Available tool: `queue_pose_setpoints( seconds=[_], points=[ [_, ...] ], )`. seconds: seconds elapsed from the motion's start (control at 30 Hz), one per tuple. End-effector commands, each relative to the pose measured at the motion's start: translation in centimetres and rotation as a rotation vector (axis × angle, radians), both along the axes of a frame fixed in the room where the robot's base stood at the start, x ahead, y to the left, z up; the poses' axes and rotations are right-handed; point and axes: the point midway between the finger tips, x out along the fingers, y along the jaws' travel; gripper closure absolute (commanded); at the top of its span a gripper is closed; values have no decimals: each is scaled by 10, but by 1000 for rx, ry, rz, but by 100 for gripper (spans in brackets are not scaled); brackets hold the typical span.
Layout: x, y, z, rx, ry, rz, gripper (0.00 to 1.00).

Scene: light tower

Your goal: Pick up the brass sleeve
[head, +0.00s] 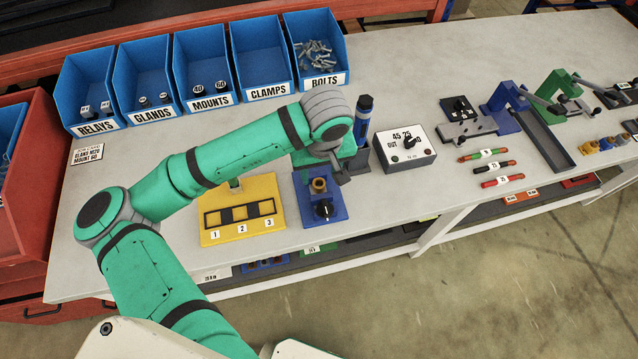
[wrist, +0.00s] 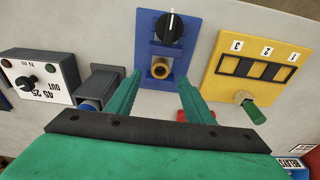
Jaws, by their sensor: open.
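The brass sleeve (head: 319,185) stands upright in a blue fixture (head: 336,206) with a black knob in front of it. In the wrist view the sleeve (wrist: 160,69) shows as a brass ring on the blue plate (wrist: 151,30), beside the black knob (wrist: 169,27). My gripper (wrist: 162,80) is open, its two green fingers apart with the sleeve in line between their tips. Nothing is held. I cannot tell exactly how far the tips are from the sleeve. In the head view my arm's end is above and behind the fixture, and the fingers are mostly hidden.
A yellow tray (head: 207,239) with numbered slots lies left of the fixture, a green-handled item at its back. A grey holder with a blue-handled tool (head: 363,120) and a dial box (head: 405,148) stand to the right. Blue bins (head: 201,70) line the back.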

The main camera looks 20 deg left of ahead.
Motion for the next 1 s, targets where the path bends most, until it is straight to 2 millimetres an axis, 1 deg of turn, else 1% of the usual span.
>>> queue_pose_setpoints(
  seconds=[0.17, 0.4, 0.5, 0.6, 0.8, 0.87, 0.9, 1.0],
  points=[
    [1, 1, -10, 0, -1, 1, 52],
    [5, 3, -43, 1, 1, -2, 52],
    [7, 4, -52, 1, 0, -1, 52],
    [8, 3, -55, 1, -2, -2, 52],
    [7, 4, -56, 0, -3, -1, 52],
    [7, 5, -56, 0, -2, 0, 67],
    [7, 5, -55, 0, -2, 0, 76],
    [7, 5, -55, 0, -2, 2, 98]
  ],
)
